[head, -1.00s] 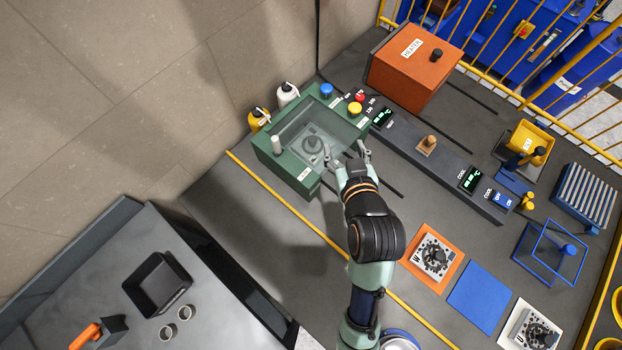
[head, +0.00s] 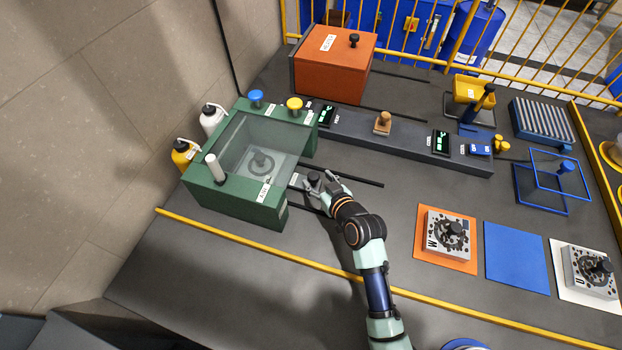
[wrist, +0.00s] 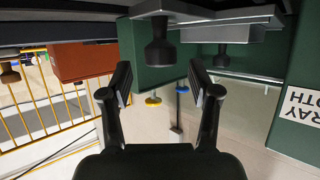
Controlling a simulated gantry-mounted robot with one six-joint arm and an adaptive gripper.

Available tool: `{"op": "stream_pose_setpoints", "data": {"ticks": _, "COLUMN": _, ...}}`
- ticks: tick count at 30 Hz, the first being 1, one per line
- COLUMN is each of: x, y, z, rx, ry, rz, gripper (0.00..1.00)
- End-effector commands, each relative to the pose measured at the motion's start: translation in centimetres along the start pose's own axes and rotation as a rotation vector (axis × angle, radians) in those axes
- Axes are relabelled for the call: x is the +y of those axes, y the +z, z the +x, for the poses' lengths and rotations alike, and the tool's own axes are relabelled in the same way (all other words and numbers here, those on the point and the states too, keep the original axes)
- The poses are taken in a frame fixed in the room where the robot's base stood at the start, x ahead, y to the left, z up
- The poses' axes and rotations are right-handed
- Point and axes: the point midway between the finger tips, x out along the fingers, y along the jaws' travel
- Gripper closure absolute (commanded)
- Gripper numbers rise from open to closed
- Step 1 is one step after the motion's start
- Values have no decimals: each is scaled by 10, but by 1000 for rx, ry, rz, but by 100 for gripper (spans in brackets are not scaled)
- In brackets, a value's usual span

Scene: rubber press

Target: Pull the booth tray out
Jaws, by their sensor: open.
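The green spray booth (head: 240,212) has a clear top, with a round knobbed piece (head: 262,162) dimly visible inside. The booth tray (head: 297,181) shows at the booth's right opening, its light end tab sticking out over dark rails. A black knob (head: 313,179) stands on that tab. My gripper (head: 322,181) is open at this knob, with its fingers on either side in the head view. In the wrist view the picture is upside down: the knob (wrist: 160,47) lies ahead between the open fingers (wrist: 160,82), and I cannot tell whether they touch it.
Dark rails (head: 350,180) run right from the booth. A control strip (head: 400,142) with displays and a wooden stamp lies behind. The orange heater (head: 335,65) stands at the back. An orange mat (head: 447,262) with a mould and a blue mat (head: 515,258) lie to the right.

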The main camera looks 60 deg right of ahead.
Motion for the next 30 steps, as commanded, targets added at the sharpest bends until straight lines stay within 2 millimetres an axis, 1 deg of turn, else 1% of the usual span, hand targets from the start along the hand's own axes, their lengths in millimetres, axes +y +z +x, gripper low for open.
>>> {"op": "stream_pose_setpoints", "data": {"ticks": 1, "x": 0, "y": 3, "z": 12, "rx": 1, "ry": -1, "rz": -1, "gripper": 38}}
{"op": "stream_pose_setpoints", "data": {"ticks": 3, "x": 0, "y": 3, "z": 23, "rx": 1, "ry": 0, "rz": -2, "gripper": 38}}
{"op": "stream_pose_setpoints", "data": {"ticks": 6, "x": 0, "y": 2, "z": 33, "rx": 0, "ry": 0, "rz": -2, "gripper": 38}}
{"op": "stream_pose_setpoints", "data": {"ticks": 9, "x": 0, "y": 1, "z": 37, "rx": 0, "ry": 0, "rz": -2, "gripper": 38}}
{"op": "stream_pose_setpoints", "data": {"ticks": 15, "x": 0, "y": 0, "z": 37, "rx": 0, "ry": 0, "rz": -1, "gripper": 38}}
{"op": "stream_pose_setpoints", "data": {"ticks": 17, "x": 0, "y": 0, "z": 37, "rx": 0, "ry": 0, "rz": -1, "gripper": 47}}
{"op": "stream_pose_setpoints", "data": {"ticks": 18, "x": 0, "y": 0, "z": 37, "rx": 0, "ry": 0, "rz": -1, "gripper": 53}}
{"op": "stream_pose_setpoints", "data": {"ticks": 26, "x": 0, "y": 0, "z": 37, "rx": 0, "ry": 0, "rz": -1, "gripper": 97}}
{"op": "stream_pose_setpoints", "data": {"ticks": 27, "x": 0, "y": 0, "z": 37, "rx": 0, "ry": 0, "rz": -1, "gripper": 100}}
{"op": "stream_pose_setpoints", "data": {"ticks": 30, "x": 0, "y": 0, "z": 37, "rx": 0, "ry": 0, "rz": -1, "gripper": 100}}
